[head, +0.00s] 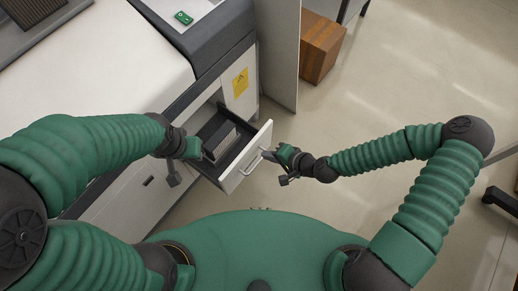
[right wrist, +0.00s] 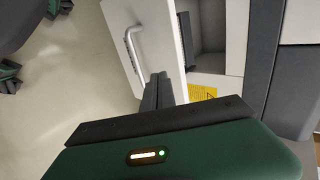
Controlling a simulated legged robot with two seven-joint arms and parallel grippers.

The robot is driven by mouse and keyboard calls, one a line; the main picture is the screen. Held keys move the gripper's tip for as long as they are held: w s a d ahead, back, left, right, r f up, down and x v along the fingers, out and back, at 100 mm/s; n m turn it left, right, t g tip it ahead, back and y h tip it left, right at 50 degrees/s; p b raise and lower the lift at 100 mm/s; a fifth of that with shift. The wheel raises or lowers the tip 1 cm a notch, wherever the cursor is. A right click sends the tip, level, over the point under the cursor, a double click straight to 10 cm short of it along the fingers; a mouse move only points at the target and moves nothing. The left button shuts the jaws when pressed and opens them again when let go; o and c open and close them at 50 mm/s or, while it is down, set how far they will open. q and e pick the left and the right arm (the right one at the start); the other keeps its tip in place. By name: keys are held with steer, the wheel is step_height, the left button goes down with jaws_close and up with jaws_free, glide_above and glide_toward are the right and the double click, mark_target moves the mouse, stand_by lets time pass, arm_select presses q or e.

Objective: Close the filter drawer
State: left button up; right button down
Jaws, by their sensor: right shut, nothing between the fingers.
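The filter drawer (head: 222,150) stands pulled out of the cabinet, with a white front panel (head: 248,158) and dark inner walls. A grey block-like insert (head: 219,137) lies inside it. The panel has a metal bar handle (head: 253,163), which also shows in the right wrist view (right wrist: 134,45). My right gripper (head: 283,166) is shut and empty, close outside the panel near the handle. In the right wrist view its fingers (right wrist: 158,92) are together beside the panel; contact is unclear. My left gripper (head: 187,158) is by the drawer's left side; its finger opening is unclear.
The white-topped machine (head: 110,70) fills the upper left, with a yellow warning label (head: 240,82) above right of the drawer. A grey upright panel (head: 279,55) and a wooden box (head: 322,47) stand to the right. The floor in front of the drawer is clear.

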mark_target(251, 148)
steer(key=a, duration=0.1)
steer(key=w+a, duration=0.2)
steer(key=shift+a+f, duration=0.25)
steer(key=shift+a, duration=0.1)
steer(key=shift+w, duration=0.2)
steer(key=shift+d, duration=0.15)
